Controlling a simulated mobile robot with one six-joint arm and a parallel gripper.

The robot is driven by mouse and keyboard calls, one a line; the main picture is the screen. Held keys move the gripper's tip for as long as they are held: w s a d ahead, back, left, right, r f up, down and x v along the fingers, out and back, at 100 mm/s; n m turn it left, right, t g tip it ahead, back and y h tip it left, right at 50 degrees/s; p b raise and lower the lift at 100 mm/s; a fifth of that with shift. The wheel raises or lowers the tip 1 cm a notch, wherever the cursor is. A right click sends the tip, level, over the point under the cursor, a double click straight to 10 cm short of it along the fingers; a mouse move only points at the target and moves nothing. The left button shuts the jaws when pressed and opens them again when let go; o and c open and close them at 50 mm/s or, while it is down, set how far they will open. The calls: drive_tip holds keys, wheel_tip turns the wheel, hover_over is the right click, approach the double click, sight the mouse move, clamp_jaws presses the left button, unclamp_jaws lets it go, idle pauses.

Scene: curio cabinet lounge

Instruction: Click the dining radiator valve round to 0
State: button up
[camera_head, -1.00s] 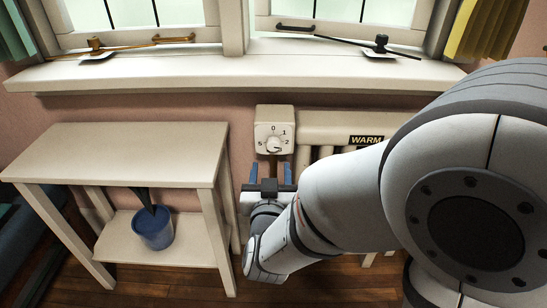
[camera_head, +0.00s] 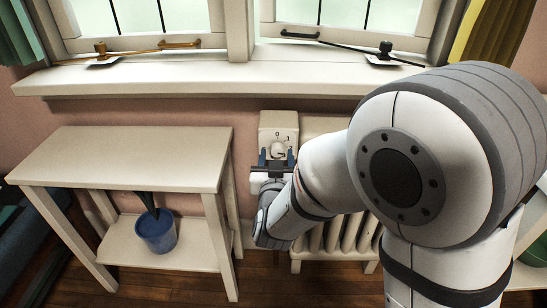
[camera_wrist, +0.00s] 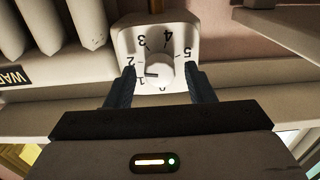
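The radiator valve is a white box (camera_head: 279,122) with a round numbered dial, on the wall side of the radiator under the window. In the wrist view the valve (camera_wrist: 127,42) appears upside down, with numbers 0 to 5 around a white knob (camera_wrist: 159,73). A dark mark on the knob points left in that view, close to the 1. My gripper (camera_head: 277,158) is at the dial. Its two blue fingers (camera_wrist: 160,75) stand open on either side of the knob, with a small gap visible on each side. The lower dial is partly hidden by my gripper.
A white radiator (camera_head: 340,236) stands right of the valve, partly behind my arm. A cream side table (camera_head: 125,155) with a blue pot (camera_head: 156,232) on its lower shelf is close on the left. The window sill (camera_head: 200,80) overhangs above.

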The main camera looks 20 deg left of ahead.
drive_tip(key=c, duration=0.8)
drive_tip(key=shift+a, duration=0.55)
drive_tip(key=shift+d, duration=0.35)
drive_tip(key=shift+c, duration=0.2)
drive_tip(key=shift+d, duration=0.1)
